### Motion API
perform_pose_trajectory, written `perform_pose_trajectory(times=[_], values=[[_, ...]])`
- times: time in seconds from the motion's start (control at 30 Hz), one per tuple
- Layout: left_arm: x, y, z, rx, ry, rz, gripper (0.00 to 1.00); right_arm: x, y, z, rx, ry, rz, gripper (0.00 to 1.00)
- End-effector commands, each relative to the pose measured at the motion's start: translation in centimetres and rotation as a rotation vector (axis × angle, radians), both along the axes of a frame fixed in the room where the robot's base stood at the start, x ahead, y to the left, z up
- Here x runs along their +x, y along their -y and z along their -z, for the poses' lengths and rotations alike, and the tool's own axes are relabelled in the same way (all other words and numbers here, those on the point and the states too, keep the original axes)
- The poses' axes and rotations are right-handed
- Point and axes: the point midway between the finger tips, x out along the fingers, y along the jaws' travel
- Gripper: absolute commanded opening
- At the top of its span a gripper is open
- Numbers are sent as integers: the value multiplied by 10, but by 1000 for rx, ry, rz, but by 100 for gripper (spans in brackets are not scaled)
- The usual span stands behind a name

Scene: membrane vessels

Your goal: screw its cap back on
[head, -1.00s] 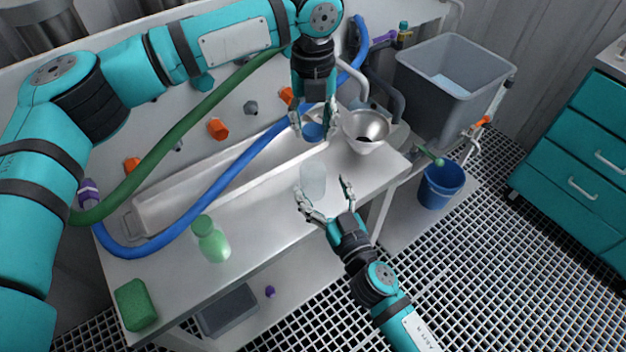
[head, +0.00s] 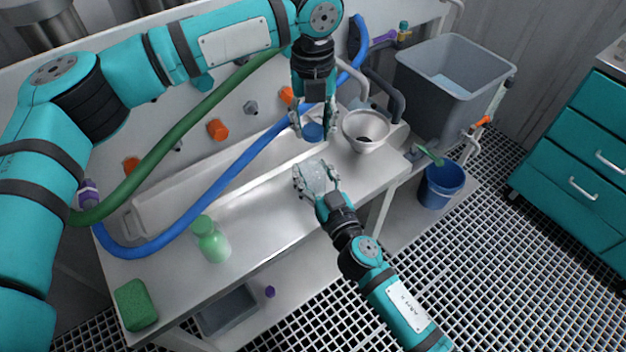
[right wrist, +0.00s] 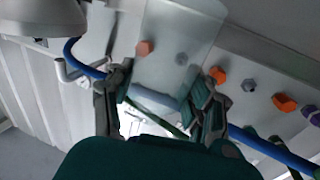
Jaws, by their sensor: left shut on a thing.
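In the head view, a clear, frosted vessel (head: 314,179) stands on the white bench near its front edge. It also shows through the middle of the right wrist view (right wrist: 182,45). My right gripper (head: 317,182) has its fingers on either side of the vessel. In the right wrist view, a gap shows between the left finger and the vessel wall, so the gripper looks open around it. My left gripper (head: 313,136), higher and behind the vessel, points down and is shut on a blue cap (head: 313,131). The vessel's mouth is hard to make out.
A white funnel (head: 366,128) stands just right of the left gripper. A green bottle (head: 211,240) and green sponge (head: 136,305) are at the bench's left. A long white trough (head: 165,212) and blue hose (head: 190,215) lie behind. Bare bench lies left of the vessel.

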Motion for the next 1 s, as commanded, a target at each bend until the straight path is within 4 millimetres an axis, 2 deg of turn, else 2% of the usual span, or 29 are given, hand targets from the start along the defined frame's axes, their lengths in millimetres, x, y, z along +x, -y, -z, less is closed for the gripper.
perform_pose_trajectory(times=[0.03, 0.37, 0.5, 0.8, 1.0], values=[[0, 0, 0, 0, 0, 0, 24, 0, 0, 0, 0, 0, 0, 42], [0, 0, 0, 0, 0, 0, 24, 0, 0, 0, 0, 0, 0, 0], [0, 0, 4, 0, -1, 0, 24, 0, 0, 0, 0, 0, 0, 0], [0, 0, 45, 0, -2, 0, 24, 0, 0, 0, 0, 0, 0, 0], [0, 0, 50, 0, 0, 0, 24, 0, 0, 0, 0, 0, 0, 0]])
